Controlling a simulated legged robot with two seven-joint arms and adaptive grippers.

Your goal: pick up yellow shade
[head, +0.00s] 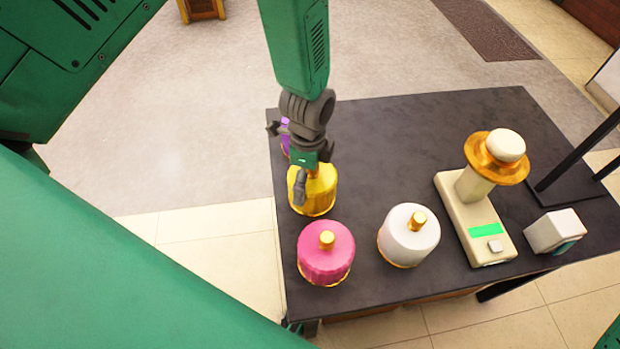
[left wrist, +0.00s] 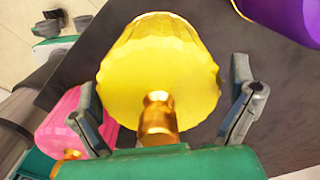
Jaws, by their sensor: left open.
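The yellow shade (head: 324,196), faceted with a gold rim, stands on the dark table (head: 370,140) near its left edge. My left gripper (head: 302,182) is directly above it and hides part of its top. In the left wrist view the yellow shade (left wrist: 160,65) fills the middle, its gold knob (left wrist: 158,115) pointing toward my palm. The fingers of my left gripper (left wrist: 170,108) are spread wide, one on each side of the knob. I cannot tell whether they touch the shade. My right gripper is not in view.
A pink shade (head: 326,254) is close in front, a white shade (head: 408,240) to the right. A purple shade (head: 285,138) is partly hidden behind my gripper. A beige stand with a gold disc (head: 480,215) and a small white box (head: 553,232) are farther right. The table's back middle is clear.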

